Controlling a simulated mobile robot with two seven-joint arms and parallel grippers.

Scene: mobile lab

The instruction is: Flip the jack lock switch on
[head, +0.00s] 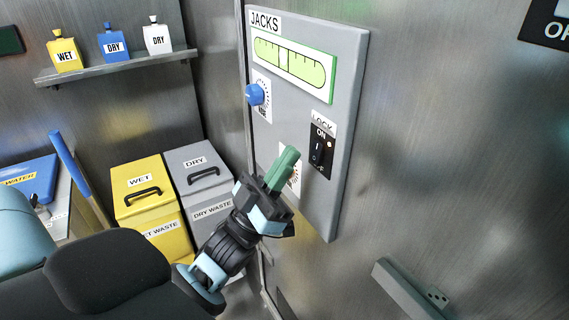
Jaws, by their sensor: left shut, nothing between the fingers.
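The grey jacks panel (350,90) is mounted on the metal wall. On its right side is the black lock switch (318,154), under a LOCK label, with "ON" marked above it. I cannot tell for sure which way its rocker is tipped. My left gripper (289,153) is in front of the panel, just left of and slightly below the switch. Its green fingers are shut with nothing between them and point up. They appear apart from the switch and cover part of a lower dial. My right gripper is not in view.
The panel also carries a green level gauge (291,64) and a blue knob (255,95). Yellow wet (133,172) and grey dry (189,158) waste bins stand at left. A shelf (118,68) holds several bottles. A grey bracket (405,285) juts from the wall at lower right.

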